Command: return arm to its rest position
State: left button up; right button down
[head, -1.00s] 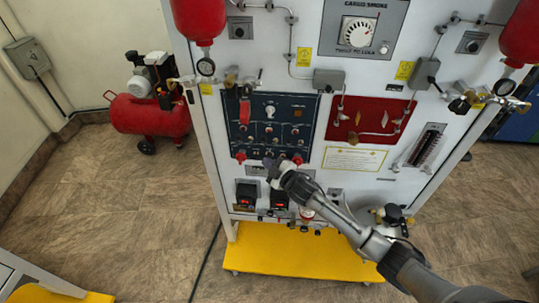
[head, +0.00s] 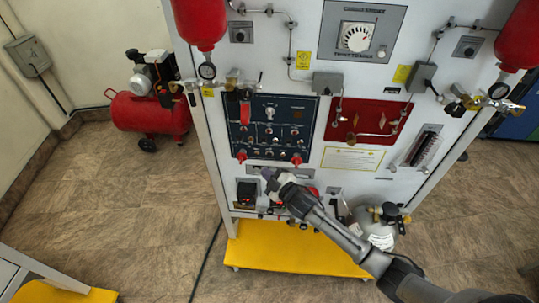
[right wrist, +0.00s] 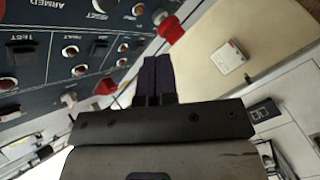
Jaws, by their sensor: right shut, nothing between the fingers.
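My right arm (head: 335,230) comes in from the lower right of the head view. Its gripper (head: 266,173) is in front of the lower part of the trainer panel, just below the dark blue control panel (head: 268,128). In the right wrist view the gripper's dark fingers (right wrist: 158,75) are together, with nothing between them. Beyond them the blue panel (right wrist: 62,48) shows switches and red knobs, one knob (right wrist: 172,28) right past the fingertips. I cannot tell the exact gap to the panel. My left gripper is not in view.
The white trainer cabinet (head: 222,75) stands on a yellow base (head: 290,252). A grey cylinder (head: 378,232) stands at its lower right, near my right arm. A red compressor (head: 150,113) is at the left. Bare floor (head: 120,210) lies left of the cabinet.

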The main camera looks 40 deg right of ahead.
dwell(0.3)
notch_tip(320, 180, down, 3)
jog(key=s+d+m+g+h, duration=0.1)
jog(key=d+m+g+h, duration=0.2)
jog(key=s+a+r+m+g+y, duration=0.15)
jog(key=s+a+g, duration=0.25)
jog(key=s+a, duration=0.5)
jog(key=s+a+r+m+g, duration=0.25)
jog(key=s+a, duration=0.25)
jog(key=s, duration=0.7)
jog(key=s+a+f+g+y, duration=0.15)
jog(key=s+f, duration=0.25)
jog(key=s, duration=0.4)
jog(key=s+a+f+g, duration=0.3)
jog(key=s+f, duration=0.1)
jog(key=s, duration=0.4)
notch_tip(320, 180, up, 31)
jog(key=p, duration=3)
jog(key=shift+w+d+m, duration=0.2)
jog(key=shift+d+m, duration=0.1)
jog(key=shift+m, duration=0.1)
